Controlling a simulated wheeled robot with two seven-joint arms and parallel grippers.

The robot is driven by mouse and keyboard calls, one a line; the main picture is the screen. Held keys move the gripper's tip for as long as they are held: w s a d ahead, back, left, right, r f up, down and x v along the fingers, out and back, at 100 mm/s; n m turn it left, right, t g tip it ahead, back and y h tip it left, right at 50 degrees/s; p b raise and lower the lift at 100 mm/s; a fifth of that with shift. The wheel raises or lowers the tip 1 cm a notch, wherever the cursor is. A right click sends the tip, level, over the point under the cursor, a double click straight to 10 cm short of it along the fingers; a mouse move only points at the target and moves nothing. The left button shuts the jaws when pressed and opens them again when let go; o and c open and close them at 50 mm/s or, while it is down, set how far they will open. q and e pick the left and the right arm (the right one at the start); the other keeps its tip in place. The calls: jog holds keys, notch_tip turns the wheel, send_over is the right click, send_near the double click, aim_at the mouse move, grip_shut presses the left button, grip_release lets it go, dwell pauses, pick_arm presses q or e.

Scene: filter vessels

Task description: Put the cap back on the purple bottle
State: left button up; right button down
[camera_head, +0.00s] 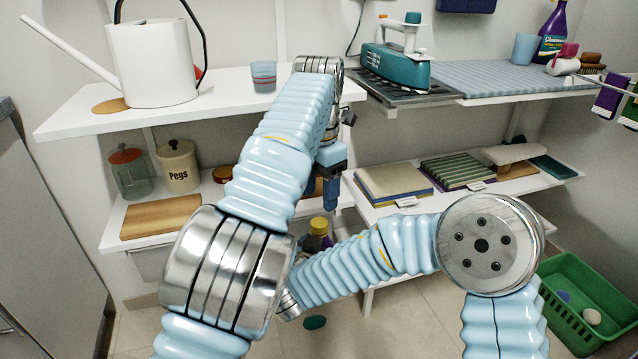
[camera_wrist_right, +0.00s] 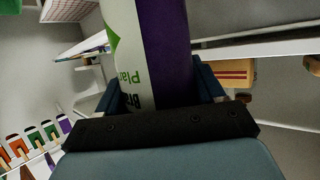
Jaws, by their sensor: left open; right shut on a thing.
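A purple bottle with a white and green label fills the middle of the right wrist view (camera_wrist_right: 168,50). My right gripper (camera_wrist_right: 157,88) is shut around it; in the head view this gripper is mostly hidden behind my left arm. I cannot tell whether the yellow part is a cap. My left gripper (camera_head: 332,195) is open, points down, and hangs just above this top, apart from it. I see nothing between its fingers.
A white shelf on the left bears a watering can (camera_head: 152,62) and a clear blue cup (camera_head: 263,76). Lower shelves hold jars and books (camera_head: 393,185). Another purple bottle (camera_head: 552,32) stands top right. A green basket (camera_head: 572,318) is at lower right. A teal oval (camera_head: 315,322) shows low, near the floor.

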aim_at(319, 222)
pick_arm(q)
notch_tip(319, 222, down, 7)
jog(key=shift+r, duration=0.2)
jog(key=shift+c, duration=0.3)
jog(key=c, duration=1)
jog(key=o, duration=1.1)
jog(key=shift+r, duration=0.15)
jog(key=shift+r, duration=2.15)
jog(key=shift+o, duration=0.6)
